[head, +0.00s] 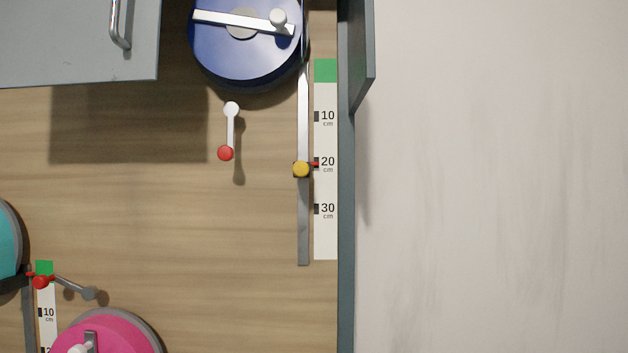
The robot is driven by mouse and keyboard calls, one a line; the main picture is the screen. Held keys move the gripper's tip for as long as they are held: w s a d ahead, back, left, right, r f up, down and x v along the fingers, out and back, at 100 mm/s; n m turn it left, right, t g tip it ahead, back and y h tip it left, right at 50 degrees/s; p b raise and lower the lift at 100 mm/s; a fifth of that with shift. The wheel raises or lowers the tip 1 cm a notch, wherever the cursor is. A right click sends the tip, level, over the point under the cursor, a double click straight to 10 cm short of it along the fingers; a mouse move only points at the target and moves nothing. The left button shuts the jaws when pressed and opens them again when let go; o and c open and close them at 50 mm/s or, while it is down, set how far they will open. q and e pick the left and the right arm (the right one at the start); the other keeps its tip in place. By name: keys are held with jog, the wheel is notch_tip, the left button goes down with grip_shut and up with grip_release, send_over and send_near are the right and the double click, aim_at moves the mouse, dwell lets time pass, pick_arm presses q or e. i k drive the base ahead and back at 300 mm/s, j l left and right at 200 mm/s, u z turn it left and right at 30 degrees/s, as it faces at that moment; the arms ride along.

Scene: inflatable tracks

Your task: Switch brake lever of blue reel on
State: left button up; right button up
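The blue reel (215,58) is at the top of the head view, with a pale crank bar (220,20) and a light knob across its top. Below it on the wooden board stands a small lever (230,130) with a white pivot end at the top and a red knob at the bottom. The lever points down and slightly left, away from the reel, and is apart from it. A metal rail (303,220) with a yellow slider knob (301,169) runs down right of the reel. Neither gripper is in view.
A grey panel with a handle (80,45) covers the top left. A pink reel (115,330), a teal reel (8,240) and a second lever with a red end (65,284) are at lower left. A grey board edge (346,230) borders pale floor on the right.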

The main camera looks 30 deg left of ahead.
aim_at(226, 153)
jog(key=u, duration=1.4)
jog(key=z, duration=0.15)
